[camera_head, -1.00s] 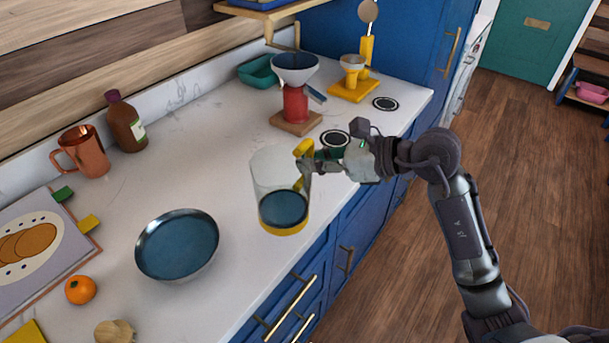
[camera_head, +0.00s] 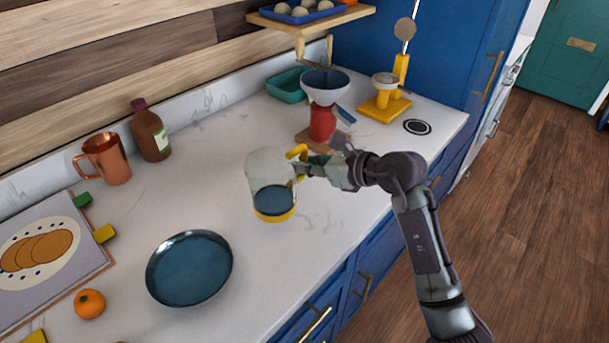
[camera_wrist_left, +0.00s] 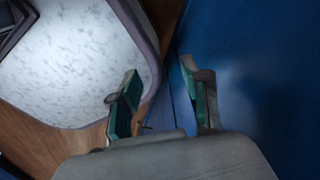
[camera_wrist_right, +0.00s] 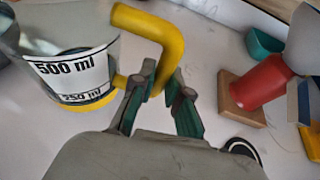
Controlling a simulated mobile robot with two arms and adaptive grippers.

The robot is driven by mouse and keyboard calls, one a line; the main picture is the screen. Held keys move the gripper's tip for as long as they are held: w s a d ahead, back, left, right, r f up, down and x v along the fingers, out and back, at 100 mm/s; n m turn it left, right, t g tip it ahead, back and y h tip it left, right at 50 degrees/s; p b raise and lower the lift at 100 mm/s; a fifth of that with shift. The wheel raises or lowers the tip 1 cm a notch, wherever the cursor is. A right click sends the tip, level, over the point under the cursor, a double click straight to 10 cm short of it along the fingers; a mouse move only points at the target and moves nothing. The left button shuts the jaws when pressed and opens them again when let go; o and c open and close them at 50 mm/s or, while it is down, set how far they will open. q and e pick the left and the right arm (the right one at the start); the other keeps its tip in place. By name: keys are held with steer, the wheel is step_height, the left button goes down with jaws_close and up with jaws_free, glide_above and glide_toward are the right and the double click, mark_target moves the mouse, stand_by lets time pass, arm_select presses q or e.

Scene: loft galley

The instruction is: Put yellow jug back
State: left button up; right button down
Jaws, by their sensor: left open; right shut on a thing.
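The jug (camera_head: 272,185) is clear with a yellow base and a yellow handle, and dark blue shows in its lower part. In the head view it is upright over the white counter; I cannot tell whether its base touches. My right gripper (camera_head: 302,168) is shut on its handle. The right wrist view shows the fingers (camera_wrist_right: 160,98) around the lower part of the yellow handle (camera_wrist_right: 160,40), with measuring marks on the jug wall (camera_wrist_right: 75,75). My left gripper (camera_wrist_left: 165,105) is open and empty near a blue surface, out of the head view.
A blue-grey bowl (camera_head: 190,268) stands left of the jug on the counter (camera_head: 300,240). Behind are a copper mug (camera_head: 108,158), a brown bottle (camera_head: 150,132) and a red grinder (camera_head: 322,122) on a wooden base. A yellow stand (camera_head: 385,105) is at the back right.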

mark_target(305, 177)
steer(key=shift+w+a+f, duration=0.1)
steer(key=shift+w+a, duration=0.05)
steer(key=shift+a, duration=0.1)
steer(key=shift+f, duration=0.35)
step_height(305, 177, down, 3)
steer(key=shift+f+p, duration=0.1)
steer(key=shift+p, duration=0.25)
steer(key=shift+f, duration=0.1)
steer(key=c, duration=1.6)
jaws_free()
steer(key=shift+f, duration=0.2)
steer(key=o, duration=0.4)
steer(key=shift+o, duration=0.2)
steer(key=shift+r, duration=0.1)
